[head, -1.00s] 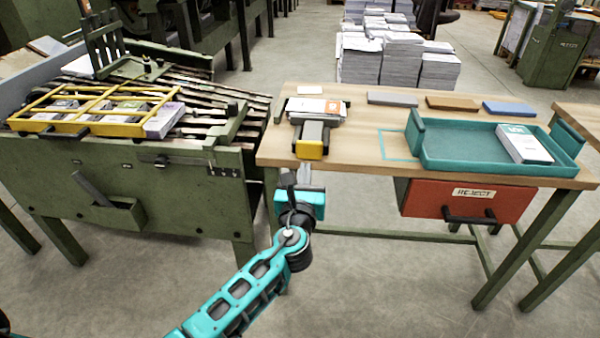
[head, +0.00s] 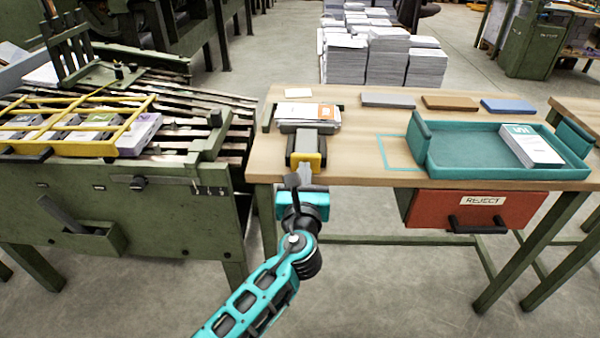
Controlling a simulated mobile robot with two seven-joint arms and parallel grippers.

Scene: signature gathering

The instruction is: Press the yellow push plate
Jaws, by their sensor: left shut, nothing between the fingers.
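The yellow push plate (head: 309,161) is on the front end of a grey pusher device at the near edge of the wooden table. My left gripper (head: 305,176) is shut and empty. Its fingertips point at the plate from the front and overlap its lower part in the head view; I cannot tell whether they touch. A stack of printed sheets (head: 308,112) lies in the device behind the plate. My right gripper does not show.
A teal tray (head: 465,170) holding a white booklet block (head: 530,146) stands on the wooden table (head: 360,110) at right. A red REJECT drawer (head: 470,210) hangs below. A green machine with a yellow rack (head: 70,148) stands at left.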

